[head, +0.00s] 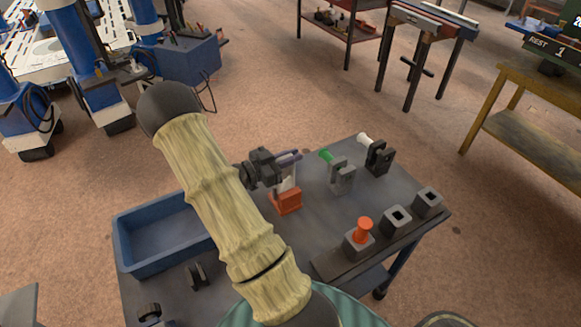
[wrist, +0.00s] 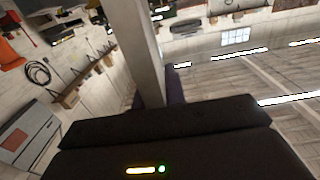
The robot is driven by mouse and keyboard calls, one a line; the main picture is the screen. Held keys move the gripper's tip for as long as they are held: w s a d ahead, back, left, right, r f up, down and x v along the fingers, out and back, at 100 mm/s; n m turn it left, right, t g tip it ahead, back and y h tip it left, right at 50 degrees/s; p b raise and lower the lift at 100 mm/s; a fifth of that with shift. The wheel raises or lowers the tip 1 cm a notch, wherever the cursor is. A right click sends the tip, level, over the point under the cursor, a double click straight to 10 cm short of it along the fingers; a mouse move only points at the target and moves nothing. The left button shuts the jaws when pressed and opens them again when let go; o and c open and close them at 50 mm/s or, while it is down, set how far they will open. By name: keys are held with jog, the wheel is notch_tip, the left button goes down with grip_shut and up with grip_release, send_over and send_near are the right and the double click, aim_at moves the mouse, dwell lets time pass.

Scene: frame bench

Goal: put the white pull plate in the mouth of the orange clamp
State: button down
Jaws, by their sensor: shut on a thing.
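My gripper (head: 289,158) is above the middle of the bench, shut on the white pull plate (head: 289,173). The plate hangs upright below the fingers, directly over the orange clamp (head: 287,203). Its lower end meets the top of the clamp in the picture. I cannot tell whether it is inside the mouth or just in front of or behind it. In the wrist view the plate (wrist: 137,50) shows as a pale upright bar beyond the dark gripper body. The clamp is not clear in that view.
The grey bench (head: 325,215) carries a blue bin (head: 118,240) at left. A grey block with a green piece (head: 342,176) and a black block with a white piece (head: 380,158) stand right of the clamp. Square-holed blocks (head: 398,220) and an orange knob (head: 362,230) stand at front right.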

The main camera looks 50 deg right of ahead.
aim_at(291, 172)
jog(key=shift+f, duration=2.05)
jog(key=shift+f, duration=0.15)
jog(key=c, duration=1.5)
grip_release()
jog(key=shift+o, duration=0.2)
